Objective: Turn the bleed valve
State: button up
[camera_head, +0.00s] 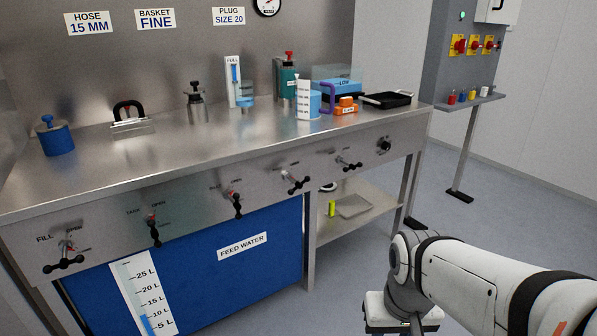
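Several black-handled valves line the front panel of the steel bench, and their labels are mostly too small to read, so I cannot tell which is the bleed valve. The leftmost valve (66,252) is marked FILL and OPEN. Further right along the panel are a second valve (153,231), a third valve (237,203), a fourth valve (296,182) and a fifth valve (348,163). A round dark knob (384,145) is at the right end. My white arm is at lower right, apart from the bench. My gripper cannot be made out.
The steel bench top (170,150) carries a blue canister (56,138), a black-handled lid (130,115), bottles and a black tray (386,100). A blue feed water tank (200,270) is underneath. A grey post with switches (458,45) stands behind right. Floor between is clear.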

aim_at(290, 192)
jog(key=i, duration=1)
